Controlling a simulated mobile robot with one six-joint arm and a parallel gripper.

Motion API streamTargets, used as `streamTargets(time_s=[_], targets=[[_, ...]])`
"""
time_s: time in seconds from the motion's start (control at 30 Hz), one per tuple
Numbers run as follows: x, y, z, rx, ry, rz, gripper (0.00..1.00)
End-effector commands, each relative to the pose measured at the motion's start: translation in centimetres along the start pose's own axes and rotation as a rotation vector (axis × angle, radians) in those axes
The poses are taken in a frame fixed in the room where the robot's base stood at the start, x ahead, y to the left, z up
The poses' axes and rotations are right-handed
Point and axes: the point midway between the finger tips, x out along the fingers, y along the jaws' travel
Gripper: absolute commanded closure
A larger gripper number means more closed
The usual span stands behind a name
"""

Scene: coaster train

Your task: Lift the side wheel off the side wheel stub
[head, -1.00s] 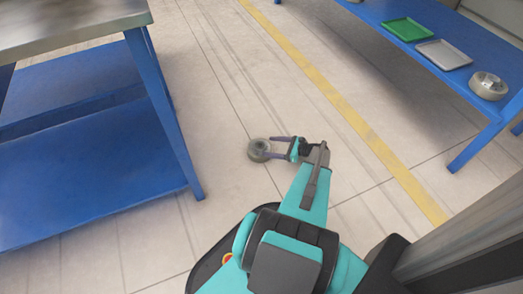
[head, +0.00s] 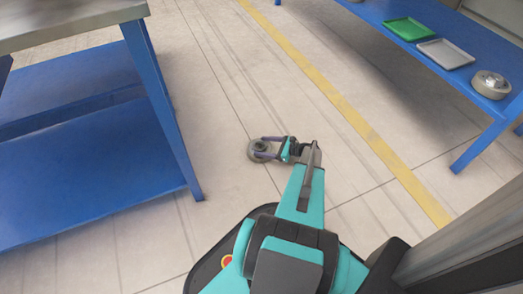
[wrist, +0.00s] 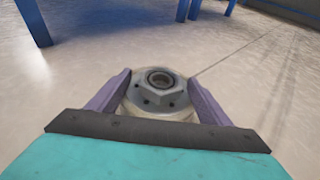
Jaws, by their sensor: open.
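A round grey wheel (head: 257,150) with a dark centre is in the middle of the head view, at the end of my arm. In the wrist view the wheel (wrist: 158,93) shows a raised hub with a dark round hole and small bolt holes. My gripper (head: 264,148) is open, with one purple finger on each side of the wheel. In the wrist view the fingers of my gripper (wrist: 160,78) flank the hub; I cannot tell whether they touch it. No stub can be made out beneath the wheel.
A blue table with a grey top (head: 65,18) stands at the left. A blue bench (head: 385,14) at the upper right bears a green tray (head: 409,30), a grey tray (head: 445,53) and another round metal part (head: 491,84). The floor between is clear, with a yellow line (head: 350,112).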

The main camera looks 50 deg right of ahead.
Motion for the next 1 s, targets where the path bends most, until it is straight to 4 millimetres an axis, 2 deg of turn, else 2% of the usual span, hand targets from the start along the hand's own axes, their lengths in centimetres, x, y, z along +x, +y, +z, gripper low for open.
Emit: streamTargets(time_s=[0.07,0.5,1.0], targets=[[-0.01,0.00,0.00,0.000,0.000,0.000,0.28],[0.00,0.12,-0.01,0.000,0.000,0.003,1.00],[-0.19,-0.01,0.76,0.000,-0.008,0.001,1.00]])
